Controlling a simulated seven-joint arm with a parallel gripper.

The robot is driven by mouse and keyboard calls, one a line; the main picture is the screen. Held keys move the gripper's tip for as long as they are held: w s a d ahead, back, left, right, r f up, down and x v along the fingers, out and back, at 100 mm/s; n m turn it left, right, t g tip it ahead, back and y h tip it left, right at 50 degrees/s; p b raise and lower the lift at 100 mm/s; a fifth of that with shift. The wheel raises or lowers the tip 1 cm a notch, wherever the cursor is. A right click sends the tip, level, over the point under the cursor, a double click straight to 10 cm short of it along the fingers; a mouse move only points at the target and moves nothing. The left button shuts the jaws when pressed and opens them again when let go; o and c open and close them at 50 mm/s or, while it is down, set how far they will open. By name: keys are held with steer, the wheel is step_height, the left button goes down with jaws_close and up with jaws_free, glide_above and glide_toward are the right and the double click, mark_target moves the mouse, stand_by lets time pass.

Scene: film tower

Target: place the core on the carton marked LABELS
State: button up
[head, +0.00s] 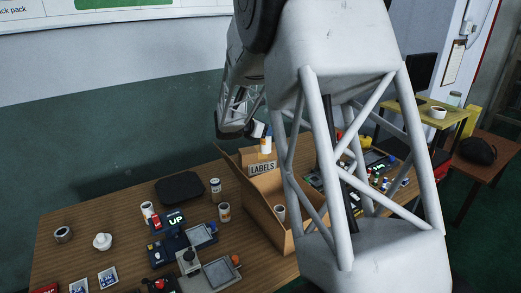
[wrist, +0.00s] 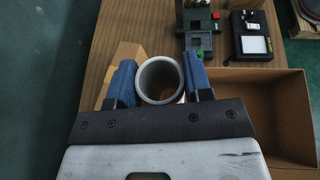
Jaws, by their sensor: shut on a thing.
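The core (head: 265,145), a short pale hollow tube with an orange band, is between the blue fingers of my gripper (wrist: 161,85). In the wrist view I look down into its open end (wrist: 160,77). My gripper (head: 258,130) is shut on it and the core looks upright. The cardboard carton marked LABELS (head: 263,169) is directly below it in the head view. I cannot tell whether the core touches the carton's top. In the wrist view a tan cardboard surface (wrist: 127,53) shows beside the left finger; the rest is hidden by my gripper.
A large open cardboard box (head: 262,205) stands in front of the LABELS carton, with another tube (head: 280,212) inside. Several cups, a black case (head: 180,188) and small devices (head: 190,262) cover the left of the wooden table (head: 120,205). More devices lie to the right.

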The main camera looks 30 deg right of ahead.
steer(key=shift+f, duration=1.25)
steer(key=w+d, duration=0.3)
steer(key=w, duration=0.4)
steer(key=w+d+f, duration=0.1)
steer(key=w+d, duration=0.2)
steer(key=w, duration=0.4)
steer(key=shift+w+d+f, duration=0.25)
steer(key=shift+w+d, duration=0.05)
steer(key=shift+d, duration=0.1)
steer(key=shift+f, duration=1.75)
steer(key=shift+f, duration=0.1)
steer(key=o, duration=0.9)
